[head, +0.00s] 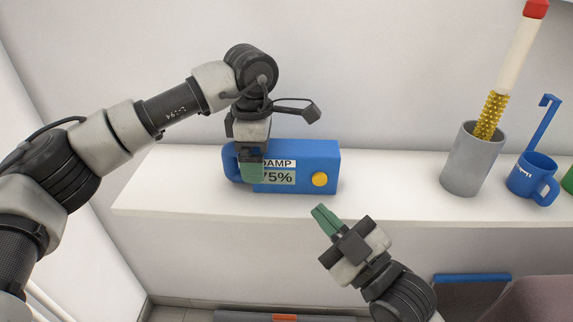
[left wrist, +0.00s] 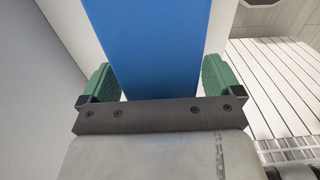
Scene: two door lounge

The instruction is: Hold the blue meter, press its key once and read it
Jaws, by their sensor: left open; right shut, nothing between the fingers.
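The blue meter (head: 305,158) stands on the white shelf. Its front has a yellow round key (head: 320,179) and a display (head: 280,177) with "DAMP" above and "75%" below, the left edge partly covered by my finger. My left gripper (head: 250,170) is open at the meter's left part, coming from above. In the left wrist view, the meter's blue body (left wrist: 150,45) lies between the two green fingers. My right gripper (head: 325,218) is shut and empty, in front of and below the meter, apart from the key.
The shelf between meter and grey cup is clear.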

